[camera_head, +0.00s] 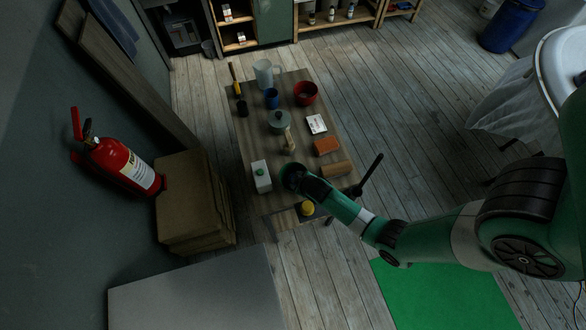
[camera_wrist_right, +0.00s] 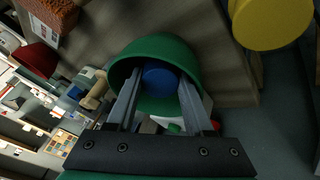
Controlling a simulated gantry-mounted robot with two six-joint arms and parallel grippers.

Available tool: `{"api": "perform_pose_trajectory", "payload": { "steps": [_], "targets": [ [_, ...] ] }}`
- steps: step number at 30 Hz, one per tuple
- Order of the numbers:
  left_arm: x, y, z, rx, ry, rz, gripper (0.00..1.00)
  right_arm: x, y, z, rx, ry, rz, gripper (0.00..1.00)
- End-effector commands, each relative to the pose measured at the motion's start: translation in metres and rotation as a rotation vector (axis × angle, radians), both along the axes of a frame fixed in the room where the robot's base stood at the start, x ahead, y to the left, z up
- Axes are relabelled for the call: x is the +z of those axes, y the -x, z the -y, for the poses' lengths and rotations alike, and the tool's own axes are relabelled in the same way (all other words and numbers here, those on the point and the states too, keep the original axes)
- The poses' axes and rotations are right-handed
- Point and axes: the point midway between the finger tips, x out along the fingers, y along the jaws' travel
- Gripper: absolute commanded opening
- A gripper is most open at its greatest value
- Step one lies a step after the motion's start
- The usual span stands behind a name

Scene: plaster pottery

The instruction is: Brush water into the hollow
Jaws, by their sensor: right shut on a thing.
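My right gripper (camera_head: 293,175) is over the front part of the table in the head view, low beside the white carton. In the right wrist view its two fingers (camera_wrist_right: 160,88) reach to a green cup-shaped thing (camera_wrist_right: 158,48) with a blue round part (camera_wrist_right: 160,77) inside; it is shut on this green cup, though the exact contact is hard to see. A grey-green dish (camera_head: 280,118) stands mid-table, with a pale wooden-handled tool (camera_head: 290,140) in front of it. A blue cup (camera_head: 271,98) stands farther back. A yellow-handled tool (camera_head: 236,88) lies at the left edge. My left gripper is out of view.
The table (camera_head: 246,140) also bears a pitcher (camera_head: 263,73), red bowl (camera_head: 306,92), white card (camera_head: 316,124), orange block (camera_head: 327,146), wooden roll (camera_head: 337,170) and white carton (camera_head: 260,177). A yellow round thing (camera_head: 308,208) is at the front. A fire extinguisher (camera_head: 125,163) stands left.

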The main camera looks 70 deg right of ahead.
Motion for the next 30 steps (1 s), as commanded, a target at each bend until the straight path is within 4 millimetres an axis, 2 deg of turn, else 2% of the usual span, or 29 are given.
{"api": "perform_pose_trajectory", "payload": {
  "steps": [8,30],
  "targets": [
    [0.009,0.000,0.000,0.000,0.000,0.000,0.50,0.011,-0.002,0.000,0.001,0.000,0.007,0.00],
    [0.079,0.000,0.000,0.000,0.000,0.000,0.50,0.083,-0.004,0.000,0.002,0.001,0.010,0.00]
  ]
}}
